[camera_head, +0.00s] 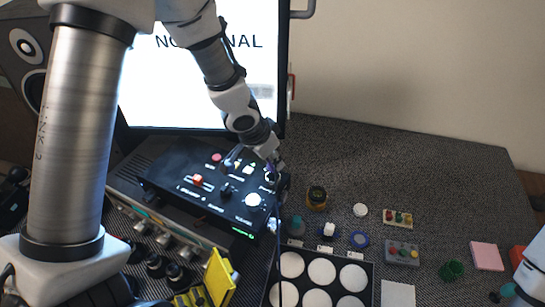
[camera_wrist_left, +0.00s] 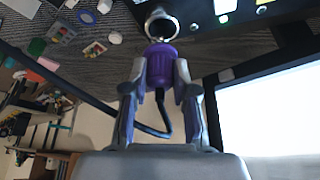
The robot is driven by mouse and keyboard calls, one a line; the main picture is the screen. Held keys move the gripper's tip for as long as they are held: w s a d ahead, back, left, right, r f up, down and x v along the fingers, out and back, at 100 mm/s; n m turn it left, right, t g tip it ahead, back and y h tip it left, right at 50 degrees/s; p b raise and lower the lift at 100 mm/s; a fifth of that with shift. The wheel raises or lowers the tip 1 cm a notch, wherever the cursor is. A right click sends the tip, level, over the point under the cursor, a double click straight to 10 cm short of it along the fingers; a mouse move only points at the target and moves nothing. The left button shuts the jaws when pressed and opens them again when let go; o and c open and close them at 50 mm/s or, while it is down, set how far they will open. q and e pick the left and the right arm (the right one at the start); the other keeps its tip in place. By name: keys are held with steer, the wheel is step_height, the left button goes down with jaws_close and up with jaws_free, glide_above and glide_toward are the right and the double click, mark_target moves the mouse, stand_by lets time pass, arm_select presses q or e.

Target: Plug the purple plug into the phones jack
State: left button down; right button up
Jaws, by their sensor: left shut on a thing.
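The purple plug (camera_wrist_left: 160,66) is between the two fingers of my left gripper (camera_wrist_left: 161,84) in the left wrist view, with a dark cable trailing from its back. My left gripper (camera_head: 273,168) is shut on it at the right end of the black control panel (camera_head: 215,190). A round metal jack ring (camera_wrist_left: 161,25) with a dark opening lies right at the plug's front end. The plug's metal tip is hidden, and I cannot tell whether any of it is inside the ring. My right gripper is not in view; only part of that arm shows at the right edge.
A monitor (camera_head: 200,80) stands behind the panel. A tray with white discs (camera_head: 321,271), a dark jar (camera_head: 317,197) and several small coloured parts lie right of the panel. A yellow piece (camera_head: 219,278) stands in front.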

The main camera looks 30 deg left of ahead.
mark_target(270, 166)
arm_select(q)
steer(key=shift+w+f, duration=0.15)
steer(key=shift+w, duration=0.05)
steer(key=shift+s+a+b, duration=0.1)
steer(key=shift+s+b, duration=0.25)
steer(key=shift+s, duration=0.05)
stand_by(0.6)
steer(key=shift+w, duration=0.15)
steer(key=shift+f+b, duration=1.45)
steer(key=shift+f, duration=0.2)
stand_by(0.8)
steer(key=c, duration=0.8)
jaws_free()
